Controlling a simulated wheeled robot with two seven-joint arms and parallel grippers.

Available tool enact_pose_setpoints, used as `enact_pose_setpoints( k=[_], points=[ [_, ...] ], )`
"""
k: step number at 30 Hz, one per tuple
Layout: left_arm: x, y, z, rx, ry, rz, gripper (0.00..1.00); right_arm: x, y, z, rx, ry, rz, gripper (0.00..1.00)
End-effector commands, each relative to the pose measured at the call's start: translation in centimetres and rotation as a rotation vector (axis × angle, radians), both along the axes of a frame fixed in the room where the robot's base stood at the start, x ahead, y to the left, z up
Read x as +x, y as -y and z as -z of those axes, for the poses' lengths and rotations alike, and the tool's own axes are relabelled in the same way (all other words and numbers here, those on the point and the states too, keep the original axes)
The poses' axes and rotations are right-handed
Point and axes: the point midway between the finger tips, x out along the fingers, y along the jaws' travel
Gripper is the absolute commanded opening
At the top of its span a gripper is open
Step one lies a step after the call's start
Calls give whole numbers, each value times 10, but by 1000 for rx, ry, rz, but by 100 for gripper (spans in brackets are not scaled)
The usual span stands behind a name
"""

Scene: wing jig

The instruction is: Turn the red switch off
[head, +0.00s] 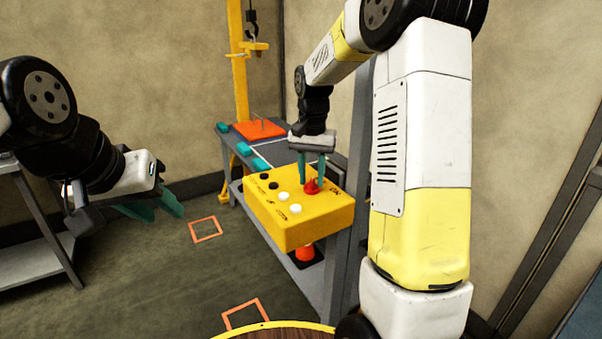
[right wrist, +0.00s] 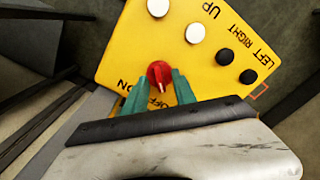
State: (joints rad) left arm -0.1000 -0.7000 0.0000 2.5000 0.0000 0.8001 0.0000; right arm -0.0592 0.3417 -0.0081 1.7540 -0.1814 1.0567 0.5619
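The red switch (head: 311,187) is a rotary knob on top of a yellow control box (head: 290,228), near the box's right end in the head view. In the right wrist view the red switch (right wrist: 159,73) has a pale pointer line, with OFF and ON lettering beside it toward the gripper. My right gripper (head: 313,178) points down at the switch. In the right wrist view its two green fingers (right wrist: 158,84) are apart, with tips at either side of the knob's near edge; I cannot tell whether they touch it. My left gripper (head: 165,210) is far left, empty, its green fingers apart.
The box also carries white buttons (head: 284,197) and black buttons (head: 273,185). Open floor lies left of the box.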

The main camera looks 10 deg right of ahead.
Motion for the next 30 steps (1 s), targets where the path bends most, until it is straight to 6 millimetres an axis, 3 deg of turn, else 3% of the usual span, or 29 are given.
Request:
enact_pose_setpoints(
  k=[10, 22, 30],
  points=[
    [0, 0, 0, 0, 0, 0, 36, 0, 0, -2, 1, -2, 1, 33],
    [0, 0, 0, 0, 0, 0, 36, 0, 0, -64, 1, 1, 1, 33],
    [0, 0, 0, 0, 0, 0, 36, 0, 0, -78, 0, -3, 1, 33]
  ],
)
